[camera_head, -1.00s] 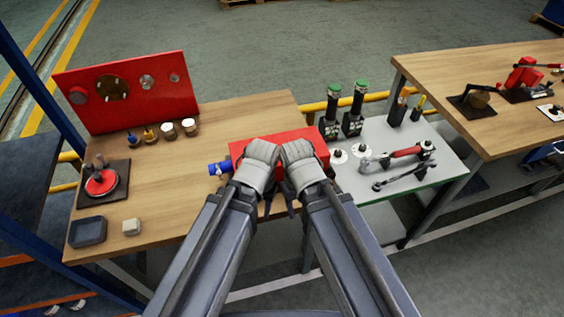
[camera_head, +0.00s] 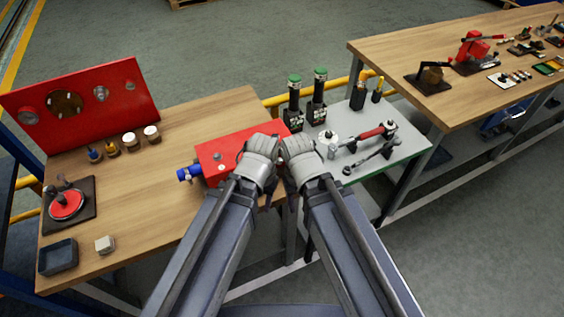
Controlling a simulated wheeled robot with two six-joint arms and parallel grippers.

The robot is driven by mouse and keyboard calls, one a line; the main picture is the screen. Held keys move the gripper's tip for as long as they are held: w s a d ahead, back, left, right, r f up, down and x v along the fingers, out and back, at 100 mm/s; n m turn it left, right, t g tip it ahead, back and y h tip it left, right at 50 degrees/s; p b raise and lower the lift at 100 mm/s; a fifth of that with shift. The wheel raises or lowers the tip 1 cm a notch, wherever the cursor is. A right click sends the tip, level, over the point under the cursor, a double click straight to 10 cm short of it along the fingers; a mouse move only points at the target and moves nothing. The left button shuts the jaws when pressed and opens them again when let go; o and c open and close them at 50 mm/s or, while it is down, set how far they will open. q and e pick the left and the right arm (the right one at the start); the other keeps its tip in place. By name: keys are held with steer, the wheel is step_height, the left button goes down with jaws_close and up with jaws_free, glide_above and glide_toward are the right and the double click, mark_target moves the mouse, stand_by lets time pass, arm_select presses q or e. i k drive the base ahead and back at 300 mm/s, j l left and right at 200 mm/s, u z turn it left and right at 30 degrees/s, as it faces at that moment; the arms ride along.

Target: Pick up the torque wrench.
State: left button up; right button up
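Two long tools lie side by side on the light grey side table (camera_head: 405,153). One is a red-handled tool (camera_head: 372,132). The other is a slim dark metal tool (camera_head: 372,158) with a round head at its left end, lying in front of it; it looks like the torque wrench, though I cannot be certain. My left gripper (camera_head: 270,196) and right gripper (camera_head: 292,196) are close together at the front edge of the red block, left of both tools and apart from them. My wrists and arms largely hide the fingers.
A red block (camera_head: 222,153) with a blue end sits on the wooden bench (camera_head: 180,188). Two green-topped dark bottles (camera_head: 318,97) stand at the side table's back left. A red panel (camera_head: 78,100) stands at left. Another wooden bench (camera_head: 420,55) is at right.

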mark_target(333, 148)
steer(key=i+l, duration=0.1)
steer(key=l, duration=0.55)
steer(key=i+l, duration=0.1)
steer(key=l, duration=0.55)
steer(key=i+l, duration=0.1)
steer(key=l, duration=0.55)
steer(key=l+u, duration=0.1)
steer(key=u, duration=1.15)
